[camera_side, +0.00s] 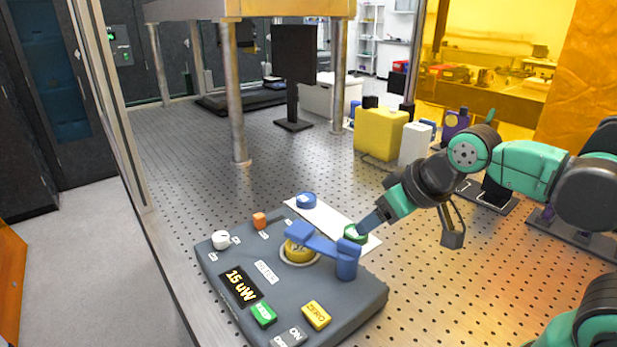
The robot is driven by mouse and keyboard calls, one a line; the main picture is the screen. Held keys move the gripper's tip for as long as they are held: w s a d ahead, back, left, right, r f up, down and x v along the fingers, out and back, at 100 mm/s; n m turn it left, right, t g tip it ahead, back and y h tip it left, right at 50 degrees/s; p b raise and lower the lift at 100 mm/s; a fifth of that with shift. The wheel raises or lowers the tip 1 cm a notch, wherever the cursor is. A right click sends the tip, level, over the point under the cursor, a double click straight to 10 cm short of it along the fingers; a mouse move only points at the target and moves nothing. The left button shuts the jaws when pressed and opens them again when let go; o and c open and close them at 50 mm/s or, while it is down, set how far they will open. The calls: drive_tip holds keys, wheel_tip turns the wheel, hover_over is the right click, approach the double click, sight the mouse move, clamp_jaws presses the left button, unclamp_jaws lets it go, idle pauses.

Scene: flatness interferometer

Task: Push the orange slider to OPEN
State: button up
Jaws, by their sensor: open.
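The orange slider (259,220) is a small block near the back left edge of the dark grey control panel (345,309). Small white labels lie beside it, too small to read. My gripper (371,222) comes in from the right and points down and left. Its tip is over the green round piece (355,235) at the panel's back right; I cannot tell whether they touch. My gripper is open, holds nothing visible, and is well to the right of the slider.
A blue raised bar (322,244) crosses a yellow round button (298,254) between my gripper and the slider. A blue knob (306,200) stands behind.

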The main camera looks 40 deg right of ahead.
drive_tip(key=shift+g, duration=0.7)
drive_tip(key=w+a, duration=0.1)
drive_tip(key=w, duration=0.2)
drive_tip(key=w+a+r, duration=0.1)
drive_tip(key=w, duration=0.3)
drive_tip(key=w+a+r, duration=0.1)
drive_tip(key=w, duration=0.3)
drive_tip(key=g, duration=0.1)
hover_over(260, 216)
drive_tip(key=s, duration=0.3)
wheel_tip(260, 216, down, 5)
drive_tip(key=shift+w+d+f, duration=0.1)
drive_tip(key=shift+d+f, duration=0.05)
drive_tip(key=shift+f, duration=0.05)
drive_tip(key=shift+w+f, duration=0.4)
drive_tip(key=shift+f, duration=0.15)
drive_tip(key=shift+x, duration=2.55)
drive_tip(key=shift+s, duration=0.1)
clamp_jaws()
